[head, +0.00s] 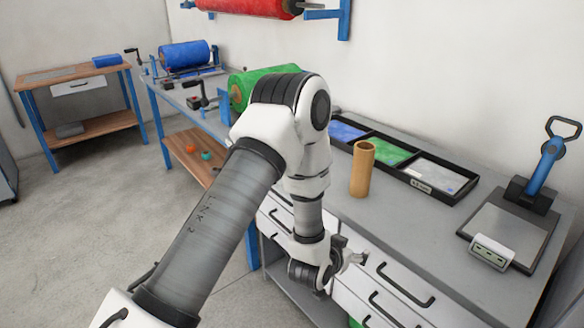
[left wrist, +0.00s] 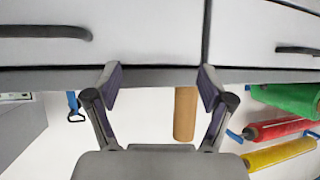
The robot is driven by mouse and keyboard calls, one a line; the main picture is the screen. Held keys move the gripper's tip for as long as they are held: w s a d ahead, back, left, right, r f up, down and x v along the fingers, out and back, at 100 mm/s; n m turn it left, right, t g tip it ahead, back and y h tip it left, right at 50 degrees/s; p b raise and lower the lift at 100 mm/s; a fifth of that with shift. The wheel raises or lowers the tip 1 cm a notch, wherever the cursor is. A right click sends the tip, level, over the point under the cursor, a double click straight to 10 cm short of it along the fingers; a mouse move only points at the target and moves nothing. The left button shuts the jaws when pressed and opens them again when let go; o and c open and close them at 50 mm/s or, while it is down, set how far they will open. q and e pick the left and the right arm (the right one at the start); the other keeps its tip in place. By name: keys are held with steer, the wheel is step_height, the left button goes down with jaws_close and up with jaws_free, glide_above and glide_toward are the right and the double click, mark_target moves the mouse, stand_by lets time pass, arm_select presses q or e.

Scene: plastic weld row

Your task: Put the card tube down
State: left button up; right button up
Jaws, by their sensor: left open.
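The brown card tube (head: 362,168) stands upright on the grey bench top (head: 400,225), in front of the black tray. My left gripper (head: 359,259) is open and empty, low in front of the bench's white drawers and apart from the tube. In the left wrist view, which looks upside down, the tube (left wrist: 185,113) shows beyond the bench edge, between the two spread fingers (left wrist: 158,85) as seen from there. One end of it is hidden by the edge. My right gripper is in neither view.
A black tray (head: 404,176) with blue, green and pale bags lies behind the tube. A sealer with a blue lever (head: 546,165) stands at the right. Bench space between tube and sealer is clear. Drawer handles (head: 406,286) stick out near my left gripper.

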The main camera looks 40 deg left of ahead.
arm_select(q)
steer(key=s+d+f+g+h, duration=0.1)
steer(key=s+d+f+g, duration=0.2)
steer(key=s+f, duration=0.45)
steer(key=s+d+f+g+h, duration=0.1)
steer(key=s+d+f+g, duration=0.1)
steer(key=s+f+g, duration=0.4)
steer(key=s+d+f+g, duration=0.1)
steer(key=s+f, duration=0.1)
steer(key=s, duration=0.6)
steer(key=s+d+f+m+g, duration=0.1)
steer(key=s+f+g, duration=0.1)
steer(key=s, duration=0.7)
steer(key=shift+s+d+f, duration=0.3)
steer(key=shift+d+f, duration=0.05)
steer(key=shift+f, duration=0.3)
